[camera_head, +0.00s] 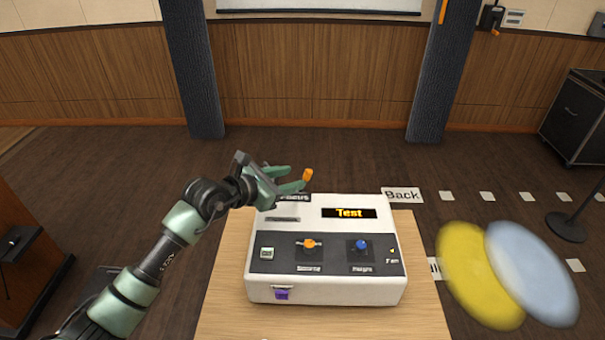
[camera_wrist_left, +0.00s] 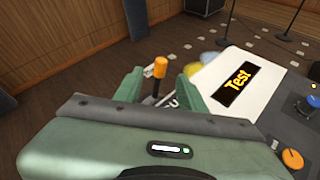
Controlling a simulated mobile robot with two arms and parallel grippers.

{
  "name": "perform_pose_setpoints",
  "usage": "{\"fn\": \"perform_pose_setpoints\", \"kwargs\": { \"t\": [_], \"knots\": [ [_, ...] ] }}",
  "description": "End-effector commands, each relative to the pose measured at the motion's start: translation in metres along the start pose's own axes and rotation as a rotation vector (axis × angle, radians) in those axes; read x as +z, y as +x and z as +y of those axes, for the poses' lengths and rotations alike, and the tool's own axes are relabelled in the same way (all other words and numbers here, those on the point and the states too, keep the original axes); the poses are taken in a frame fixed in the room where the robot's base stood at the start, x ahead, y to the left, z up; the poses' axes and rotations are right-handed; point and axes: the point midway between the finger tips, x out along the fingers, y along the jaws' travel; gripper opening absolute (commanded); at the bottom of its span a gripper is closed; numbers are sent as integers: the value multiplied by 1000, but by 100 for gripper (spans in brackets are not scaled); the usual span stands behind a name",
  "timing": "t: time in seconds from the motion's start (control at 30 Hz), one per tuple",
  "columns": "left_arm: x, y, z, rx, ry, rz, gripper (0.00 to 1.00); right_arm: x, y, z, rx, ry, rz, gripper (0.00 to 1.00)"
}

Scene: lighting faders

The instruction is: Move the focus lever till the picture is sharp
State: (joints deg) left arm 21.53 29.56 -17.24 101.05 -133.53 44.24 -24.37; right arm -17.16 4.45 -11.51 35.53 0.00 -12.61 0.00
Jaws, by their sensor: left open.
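The white console (camera_head: 325,292) stands on a wooden table. A lever with an orange knob (camera_head: 307,175) rises by the "Focus" label at the console's back left. The knob shows again in the left wrist view (camera_wrist_left: 160,67). My left gripper (camera_head: 299,178) is open at the lever, and in the wrist view the knob stands between its two fingers, apart from both. The label is partly hidden behind the gripper. A yellow oval (camera_head: 472,275) and a pale blue oval (camera_head: 535,272) lie at the right, overlapping, with soft, blurred edges. My right gripper is not in view.
The console has an orange knob (camera_head: 309,243), a blue knob (camera_head: 361,245), a purple piece (camera_head: 282,294) and a lit "Test" display (camera_head: 349,213). A black cabinet (camera_head: 575,115) stands at the far right. Open floor lies behind the table.

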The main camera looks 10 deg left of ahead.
Motion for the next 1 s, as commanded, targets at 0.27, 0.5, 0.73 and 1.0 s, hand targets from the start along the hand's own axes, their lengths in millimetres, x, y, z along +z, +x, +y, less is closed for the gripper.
{"fn": "perform_pose_setpoints", "kwargs": {
  "t": [0.27,0.5,0.73,1.0],
  "knots": [
    [3,40,1,1,-4,-3,40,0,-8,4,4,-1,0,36],
    [2,68,1,0,-4,-2,40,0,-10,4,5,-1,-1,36],
    [2,75,0,1,-4,-3,40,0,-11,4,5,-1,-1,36],
    [1,74,0,1,-4,-3,7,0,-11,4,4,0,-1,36]
  ]
}}
